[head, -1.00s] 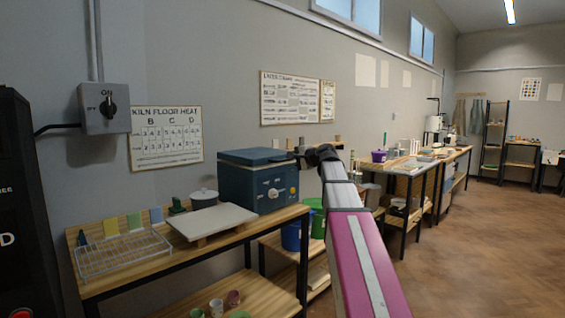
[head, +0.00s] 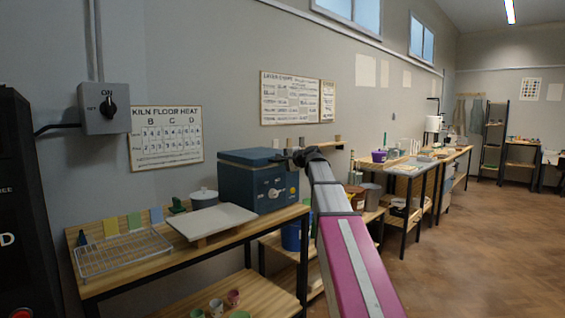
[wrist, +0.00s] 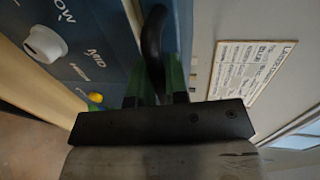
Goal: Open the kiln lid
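The kiln (head: 262,190) is a dark blue box with dials on its front, standing at the right end of the wooden bench. Its lid (head: 252,156) lies flat and closed on top. My gripper (head: 290,158) is at the lid's right edge, small and dark in the head view. In the wrist view, the green fingers of my gripper (wrist: 157,85) stand close together on either side of the black curved lid handle (wrist: 152,38) and look shut on it. The kiln front (wrist: 95,45), with a white knob and yellow button, shows at left.
A pale slab (head: 212,221), a lidded pot (head: 204,197) and a wire rack (head: 122,255) sit on the bench left of the kiln. A wall switch (head: 105,107) is at far left. The floor (head: 470,250) at right is open.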

